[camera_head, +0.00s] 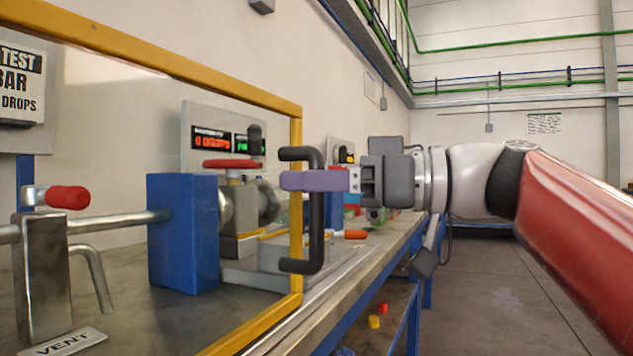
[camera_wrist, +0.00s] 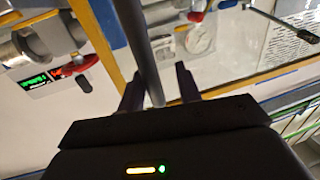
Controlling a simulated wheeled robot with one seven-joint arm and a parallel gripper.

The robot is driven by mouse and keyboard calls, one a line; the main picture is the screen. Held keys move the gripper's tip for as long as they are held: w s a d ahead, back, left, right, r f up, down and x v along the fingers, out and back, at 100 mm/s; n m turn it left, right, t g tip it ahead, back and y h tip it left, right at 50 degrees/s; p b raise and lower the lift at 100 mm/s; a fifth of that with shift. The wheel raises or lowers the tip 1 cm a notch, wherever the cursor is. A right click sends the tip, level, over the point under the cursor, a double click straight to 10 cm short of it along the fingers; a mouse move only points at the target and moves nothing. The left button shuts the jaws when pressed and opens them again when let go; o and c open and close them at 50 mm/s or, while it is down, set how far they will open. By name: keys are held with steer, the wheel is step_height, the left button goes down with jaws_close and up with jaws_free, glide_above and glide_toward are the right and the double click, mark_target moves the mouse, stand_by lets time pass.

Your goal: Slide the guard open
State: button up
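The guard is a clear panel in a yellow frame (camera_head: 296,215), standing along the front of the bench at the left in the head view. Its black upright handle (camera_head: 316,215) is on the right post of the frame. My gripper (camera_head: 318,180) reaches in from the right, with a purple finger level across the upper part of the handle. In the wrist view, the handle bar (camera_wrist: 143,45) runs down between my two fingers (camera_wrist: 159,88). A gap shows between the bar and the right finger; contact with the left finger cannot be told.
Behind the panel are a blue block (camera_head: 183,235), a metal vessel on a pipe, a red-handled valve (camera_head: 68,197) and a "VENT" plate (camera_head: 62,343). The bench (camera_head: 385,245) continues to the right with more gear. The floor (camera_head: 500,290) at the right is clear.

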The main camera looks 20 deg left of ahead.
steer(key=w+d, duration=0.1)
steer(key=d, duration=0.6)
steer(key=shift+d, duration=0.4)
steer(key=w+d+f+m+t+h+p, duration=0.1)
steer(key=d+f+m+t+h+p, duration=0.15)
steer(key=f+m, duration=0.4)
steer(key=d+f+m+t+h+p, duration=0.1)
steer(key=d+f+m+t+h, duration=0.1)
steer(key=f+m+t+h, duration=0.45)
steer(key=s+d+f+m+h+p, duration=0.2)
steer(key=s+d+f+m+h, duration=0.1)
steer(key=d+f, duration=0.6)
steer(key=s+d+f+m+g+h+p, duration=0.1)
steer(key=s+d+f+m+h, duration=0.2)
steer(key=d+f, duration=0.6)
step_height(320, 180, down, 7)
steer(key=s+h, duration=0.2)
steer(key=shift+s+d+r+h+p, duration=0.15)
steer(key=shift+s+r+h+p, duration=0.05)
steer(key=shift+s+h+p, duration=0.2)
